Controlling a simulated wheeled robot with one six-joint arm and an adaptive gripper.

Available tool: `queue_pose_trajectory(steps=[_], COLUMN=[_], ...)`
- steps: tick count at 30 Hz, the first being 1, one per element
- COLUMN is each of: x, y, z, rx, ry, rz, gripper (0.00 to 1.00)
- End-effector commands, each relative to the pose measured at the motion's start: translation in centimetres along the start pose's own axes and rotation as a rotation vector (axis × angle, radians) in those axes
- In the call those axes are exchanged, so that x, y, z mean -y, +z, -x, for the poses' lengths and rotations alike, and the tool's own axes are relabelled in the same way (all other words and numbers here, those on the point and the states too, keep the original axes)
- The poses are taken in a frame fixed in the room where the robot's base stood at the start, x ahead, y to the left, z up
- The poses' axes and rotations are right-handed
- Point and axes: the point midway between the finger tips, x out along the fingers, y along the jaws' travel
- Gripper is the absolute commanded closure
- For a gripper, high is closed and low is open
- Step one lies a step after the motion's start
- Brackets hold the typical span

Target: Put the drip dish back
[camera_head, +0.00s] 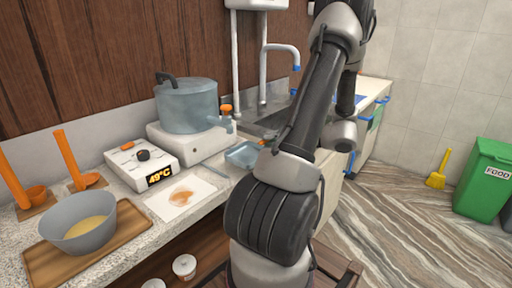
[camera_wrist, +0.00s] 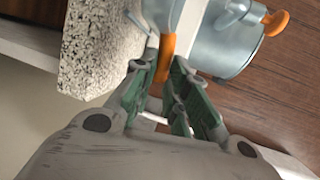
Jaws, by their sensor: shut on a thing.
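The drip dish (camera_head: 241,155) is a small light-blue tray with an orange handle (camera_wrist: 166,54). In the head view it is at the counter's front edge, right of the white stand and near the pot's tap (camera_head: 229,124). In the wrist view only part of the dish (camera_wrist: 160,12) shows at the top edge. My gripper (camera_wrist: 166,66) is shut on the orange handle. The head view hides my gripper behind my arm. I cannot tell whether the dish touches the counter.
The blue pot (camera_head: 188,106) stands on the white stand (camera_head: 200,147). Left are a 49°C display box (camera_head: 140,163), a stained white sheet (camera_head: 164,212) and a grey bowl (camera_head: 76,238) on a wooden board (camera_head: 125,239). The sink (camera_head: 271,121) lies behind my arm.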

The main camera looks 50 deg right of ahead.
Motion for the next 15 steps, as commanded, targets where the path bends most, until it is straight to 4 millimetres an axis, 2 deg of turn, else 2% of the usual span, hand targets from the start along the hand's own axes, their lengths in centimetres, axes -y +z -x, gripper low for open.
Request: queue_pose_trajectory(steps=[1, 3, 6, 13, 15], x=[0.3, 0.6, 0.9, 1.3, -0.1], y=[0.1, 0.1, 0.1, 0.1, 0.0], z=[-1.4, -2.8, -4.2, -6.1, -6.2], rx=[0.005, 0.004, 0.002, 0.002, 0.000], ry=[-0.001, 0.000, -0.001, 0.000, -0.001], rz=[0.001, 0.000, 0.000, 0.000, -0.007], gripper=[1.00, 1.00, 1.00, 1.00, 1.00])
